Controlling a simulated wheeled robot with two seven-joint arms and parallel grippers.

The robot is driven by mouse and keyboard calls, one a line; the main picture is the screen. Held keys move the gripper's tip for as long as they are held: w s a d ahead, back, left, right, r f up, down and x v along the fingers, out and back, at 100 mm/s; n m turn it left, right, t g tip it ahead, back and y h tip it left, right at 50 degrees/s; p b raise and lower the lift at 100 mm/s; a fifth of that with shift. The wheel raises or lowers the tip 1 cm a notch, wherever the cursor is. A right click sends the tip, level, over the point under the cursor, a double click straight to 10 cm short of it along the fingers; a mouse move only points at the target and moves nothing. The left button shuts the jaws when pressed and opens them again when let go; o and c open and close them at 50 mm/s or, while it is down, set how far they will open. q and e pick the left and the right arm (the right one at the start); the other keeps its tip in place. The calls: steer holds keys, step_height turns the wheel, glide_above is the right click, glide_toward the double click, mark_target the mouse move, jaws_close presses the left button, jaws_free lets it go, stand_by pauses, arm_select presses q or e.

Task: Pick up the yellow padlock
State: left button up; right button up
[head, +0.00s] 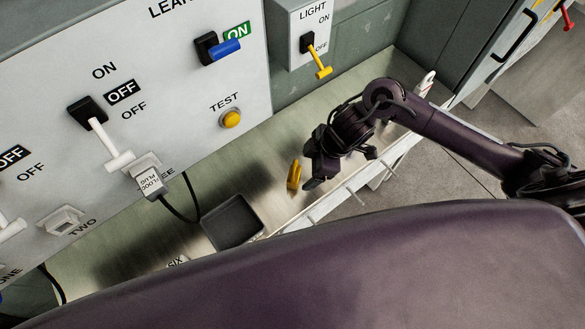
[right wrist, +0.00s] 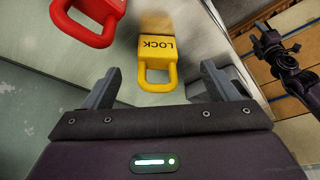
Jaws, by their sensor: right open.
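The yellow padlock (head: 294,175) is on the metal ledge below the panel in the head view, just left of my right gripper (head: 340,167). In the right wrist view the padlock (right wrist: 156,48) shows the word LOCK on its body, with its shackle towards the camera. My right gripper (right wrist: 160,80) is open, and the shackle appears between its two fingers without visible contact. A dark arm end at the right of the right wrist view seems to be my left gripper (right wrist: 272,45); its jaws are too small to read.
A red padlock (right wrist: 97,18) is at the upper left of the right wrist view. A dark square tray (head: 232,224) is set on the ledge left of the yellow padlock. The panel's yellow test button (head: 230,118) and switch levers stick out behind the ledge.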

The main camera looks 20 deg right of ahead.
mark_target(296, 174)
steer(key=shift+a+f, duration=0.3)
steer(key=shift+f, duration=0.15)
steer(key=shift+w+a+f, duration=0.1)
steer(key=shift+a+f, duration=0.1)
steer(key=shift+f, duration=0.1)
steer(key=p+x, duration=0.1)
steer(key=x, duration=0.1)
steer(key=w+x, duration=0.1)
steer(key=x, duration=0.1)
steer(key=shift+a+p, duration=0.3)
steer(key=shift+p, duration=0.1)
steer(key=shift+f, duration=0.25)
steer(key=c, duration=0.4)
arm_select(q)
steer(key=shift+s+r, duration=0.2)
steer(key=shift+r, duration=0.65)
arm_select(e)
steer(key=c, duration=0.8)
